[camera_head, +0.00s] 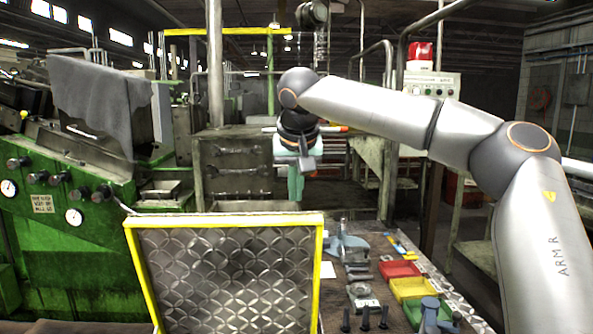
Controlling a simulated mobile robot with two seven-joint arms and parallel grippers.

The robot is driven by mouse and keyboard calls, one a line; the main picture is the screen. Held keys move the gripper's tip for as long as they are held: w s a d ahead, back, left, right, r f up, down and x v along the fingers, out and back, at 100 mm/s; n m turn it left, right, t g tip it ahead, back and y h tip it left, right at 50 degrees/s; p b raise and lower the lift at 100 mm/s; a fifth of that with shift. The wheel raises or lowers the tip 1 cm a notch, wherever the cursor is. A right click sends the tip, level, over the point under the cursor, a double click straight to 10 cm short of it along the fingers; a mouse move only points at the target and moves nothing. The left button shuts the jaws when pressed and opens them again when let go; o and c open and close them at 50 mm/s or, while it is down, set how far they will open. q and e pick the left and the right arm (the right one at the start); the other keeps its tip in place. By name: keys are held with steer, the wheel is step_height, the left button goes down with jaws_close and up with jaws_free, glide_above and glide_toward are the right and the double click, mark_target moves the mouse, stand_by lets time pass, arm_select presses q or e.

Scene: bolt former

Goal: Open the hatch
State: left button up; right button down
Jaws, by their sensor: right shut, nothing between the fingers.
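The hatch (232,275) is a diamond-plate metal panel with a yellow edge, at the bottom centre-left. It stands raised and tilted, with its patterned face towards me. My right arm comes in from the right, and my right gripper (306,166) hangs beyond and above the hatch's top right corner, apart from it. The gripper is shut and empty. It is small in the view, and its fingertips are hard to make out. What lies behind the hatch is hidden. My left gripper is not in view.
A green machine (75,240) with knobs and gauges stands at the left. A workbench right of the hatch holds a vise (347,248), a red bin (399,269), a yellow bin (412,288) and several bolts. A grey metal cabinet (232,168) stands behind.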

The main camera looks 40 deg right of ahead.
mark_target(297, 224)
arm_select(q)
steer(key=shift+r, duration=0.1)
arm_select(e)
steer(key=shift+s+a+f, duration=0.45)
steer(key=shift+s+a, duration=0.05)
steer(key=shift+s, duration=0.2)
steer(key=shift+s+a+f, duration=0.4)
steer(key=shift+s+a, duration=0.05)
steer(key=shift+s, duration=0.2)
